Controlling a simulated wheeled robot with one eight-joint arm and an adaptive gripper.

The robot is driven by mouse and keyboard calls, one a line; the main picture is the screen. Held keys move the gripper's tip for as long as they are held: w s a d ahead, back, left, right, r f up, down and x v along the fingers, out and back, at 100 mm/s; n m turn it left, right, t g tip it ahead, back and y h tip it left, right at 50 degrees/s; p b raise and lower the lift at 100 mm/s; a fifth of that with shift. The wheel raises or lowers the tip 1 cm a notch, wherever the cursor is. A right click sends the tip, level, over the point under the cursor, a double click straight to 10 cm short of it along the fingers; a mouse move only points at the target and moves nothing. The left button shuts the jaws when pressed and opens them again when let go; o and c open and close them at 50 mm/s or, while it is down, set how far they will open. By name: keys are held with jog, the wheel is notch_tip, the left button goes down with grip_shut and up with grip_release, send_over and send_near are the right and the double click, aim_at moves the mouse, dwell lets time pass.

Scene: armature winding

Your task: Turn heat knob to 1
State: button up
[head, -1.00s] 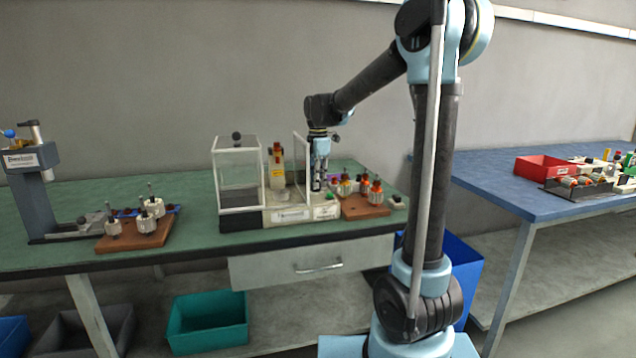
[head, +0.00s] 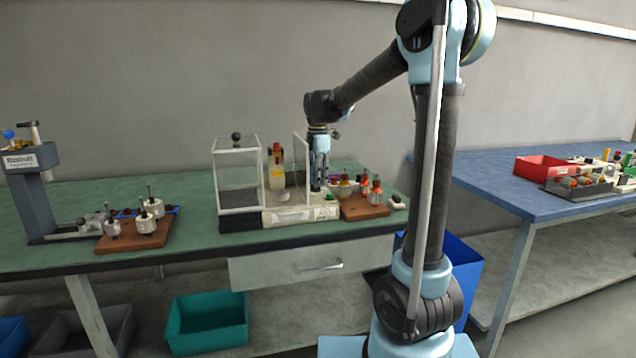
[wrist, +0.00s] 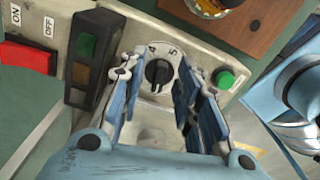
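The heat knob (wrist: 158,72) is a black round knob on a pale dial with the numbers 4 and 5 showing near its top edge. The rest of the dial's numbers are too small or hidden to read. My gripper (wrist: 155,78) is open, with one blue finger on each side of the knob and a gap on both sides. In the head view my gripper (head: 317,186) is low over the right end of the machine's panel, and the knob is hidden there.
Beside the knob are a green button (wrist: 225,79), a dark block with indicator windows (wrist: 85,68) and a red ON/OFF switch (wrist: 28,55). A clear guard box (head: 238,172) stands at left.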

notch_tip(320, 180, up, 11)
dwell(0.4)
jog(key=shift+d+f, duration=0.1)
jog(key=shift+f, duration=0.05)
jog(key=s+d+f+m+t, duration=0.1)
jog(key=s+d+f+m, duration=0.5)
jog(key=s, duration=0.3)
jog(key=s+d+f+m, duration=0.3)
jog(key=s+d+m, duration=0.3)
jog(key=s+d, duration=0.25)
jog(key=s+d+f+m, duration=0.3)
jog(key=s+f+m, duration=0.2)
jog(key=s+f, duration=0.2)
jog(key=s+d+f+m+t, duration=0.1)
jog(key=s+d+f+m, duration=0.1)
jog(key=s+f+m, duration=0.4)
notch_tip(320, 180, down, 4)
jog(key=shift+s+d+r, duration=0.25)
jog(key=shift+s+d, duration=0.15)
jog(key=shift+s, duration=0.3)
jog(key=shift+w+f, duration=0.2)
jog(key=shift+w, duration=0.3)
